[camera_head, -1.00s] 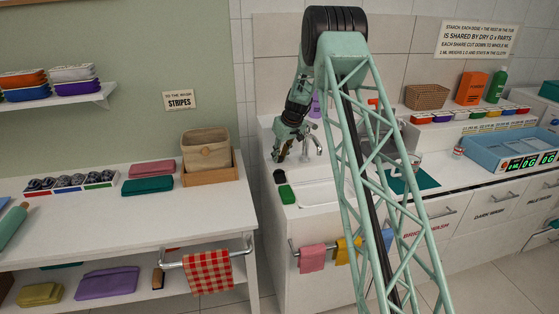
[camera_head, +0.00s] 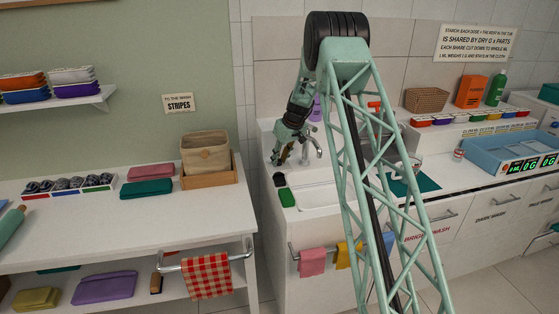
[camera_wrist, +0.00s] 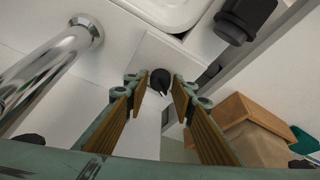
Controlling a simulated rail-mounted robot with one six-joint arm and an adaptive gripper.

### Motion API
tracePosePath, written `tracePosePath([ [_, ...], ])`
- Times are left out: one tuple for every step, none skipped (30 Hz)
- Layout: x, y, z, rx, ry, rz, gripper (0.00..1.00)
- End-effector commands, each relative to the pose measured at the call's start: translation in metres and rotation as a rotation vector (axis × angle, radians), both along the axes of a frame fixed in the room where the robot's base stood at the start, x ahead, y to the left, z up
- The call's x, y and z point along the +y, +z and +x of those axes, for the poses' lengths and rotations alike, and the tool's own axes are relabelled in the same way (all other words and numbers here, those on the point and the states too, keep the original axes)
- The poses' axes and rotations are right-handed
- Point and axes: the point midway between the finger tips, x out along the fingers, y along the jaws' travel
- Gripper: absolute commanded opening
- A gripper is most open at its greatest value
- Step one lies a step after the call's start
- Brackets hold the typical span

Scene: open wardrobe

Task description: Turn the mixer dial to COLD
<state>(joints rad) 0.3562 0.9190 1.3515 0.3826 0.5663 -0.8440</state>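The mixer dial is a small black knob (camera_wrist: 161,80) with a pointer ridge, on a white surface in the wrist view. My gripper (camera_wrist: 160,92) is open, with one finger on each side of the dial. Gaps show between the dial and both fingertips; I cannot tell how far the tips are above it. In the head view my gripper (camera_head: 277,157) points down at the back left of the sink, beside the chrome tap (camera_head: 313,143). The dial cannot be made out there, and no COLD mark is readable.
The chrome spout (camera_wrist: 55,68) is close on the left in the wrist view. The white basin (camera_head: 320,197) lies in front. A black item (camera_head: 279,179) and a green sponge (camera_head: 287,196) sit on the sink's left edge. A basket (camera_head: 205,152) stands on the left table.

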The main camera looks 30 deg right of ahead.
Motion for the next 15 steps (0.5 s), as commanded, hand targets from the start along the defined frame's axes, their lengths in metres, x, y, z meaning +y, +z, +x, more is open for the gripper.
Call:
tracePosePath([
  [0.0, 0.0, 0.0, 0.0, 0.0, 0.0, 0.24],
  [0.0, 0.0, 0.0, 0.0, 0.0, 0.0, 0.24],
  [0.0, 0.0, 0.0, -0.001, 0.0, 0.0, 0.24],
  [0.0, 0.001, 0.0, -0.001, 0.0, 0.0, 0.24],
  [0.0, 0.001, 0.0, -0.001, 0.0, 0.0, 0.24],
  [0.0, 0.001, 0.0, -0.001, 0.0, 0.0, 0.24],
  [0.0, 0.002, 0.0, -0.001, 0.0, 0.0, 0.24],
  [0.0, 0.002, 0.0, -0.001, 0.0, -0.001, 0.24],
  [0.0, 0.003, 0.0, -0.001, 0.0, -0.001, 0.24],
  [0.0, 0.004, -0.001, -0.001, 0.0, -0.001, 0.24],
  [0.0, 0.005, -0.001, -0.001, 0.0, -0.001, 0.24],
  [-0.001, 0.007, -0.002, -0.001, 0.0, -0.001, 0.24],
  [-0.001, 0.009, -0.003, -0.001, 0.0, -0.001, 0.24],
  [-0.001, 0.01, -0.003, -0.001, 0.0, -0.001, 0.24],
  [-0.001, 0.013, -0.004, -0.001, 0.0, -0.001, 0.24],
])
